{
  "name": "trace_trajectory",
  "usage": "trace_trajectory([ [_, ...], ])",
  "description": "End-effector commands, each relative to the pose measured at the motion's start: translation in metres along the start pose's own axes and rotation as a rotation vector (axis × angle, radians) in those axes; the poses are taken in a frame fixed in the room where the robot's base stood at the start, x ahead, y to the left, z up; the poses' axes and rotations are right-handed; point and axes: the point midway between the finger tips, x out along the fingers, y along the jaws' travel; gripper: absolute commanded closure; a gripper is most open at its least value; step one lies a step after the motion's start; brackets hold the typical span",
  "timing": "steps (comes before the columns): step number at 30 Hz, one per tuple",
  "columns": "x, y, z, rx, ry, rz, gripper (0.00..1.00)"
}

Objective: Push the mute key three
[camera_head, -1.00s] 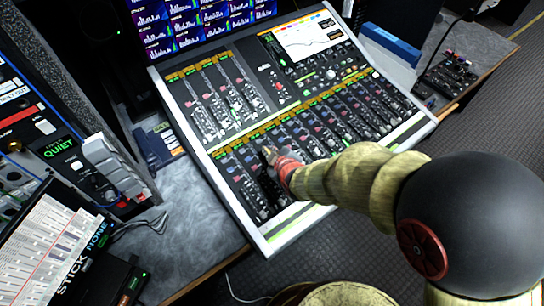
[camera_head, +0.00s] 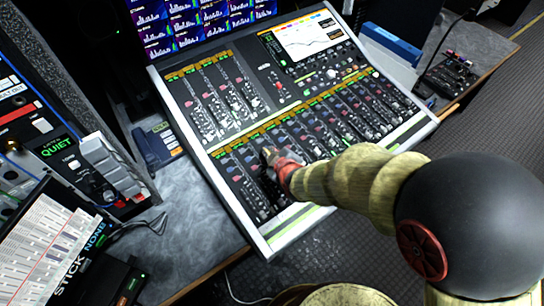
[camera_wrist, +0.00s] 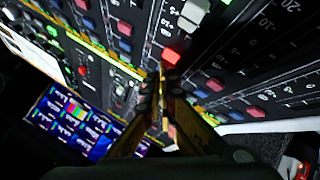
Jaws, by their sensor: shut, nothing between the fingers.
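The mixing console (camera_head: 262,236) lies tilted on the desk, with rows of channel strips carrying small red and blue-grey keys and faders. My gripper (camera_head: 268,154) is shut and empty, its tip low over the left part of the near row of strips. In the wrist view, the closed fingertips (camera_wrist: 164,74) are just beside a bright red key (camera_wrist: 171,56). I cannot tell whether they touch it. Other red keys (camera_wrist: 215,84) show to the right of it. Key numbers are not readable, so I cannot tell which is mute key three. My arm hides some strips.
Screens with coloured meters (camera_head: 190,22) stand behind the console; they also show in the wrist view (camera_wrist: 75,122). An equipment rack (camera_head: 75,165) stands at left. A blue box (camera_head: 390,42) and a small black panel (camera_head: 447,75) are at right. Bare desk (camera_head: 195,215) lies left of the console.

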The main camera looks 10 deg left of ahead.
Motion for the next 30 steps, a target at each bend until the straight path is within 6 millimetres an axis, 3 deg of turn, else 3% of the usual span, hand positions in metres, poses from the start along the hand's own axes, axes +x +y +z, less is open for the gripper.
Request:
trace_trajectory([
  [30, 0.0047, -0.0034, 0.0034, 0.000, 0.000, 0.000, 1.00],
])
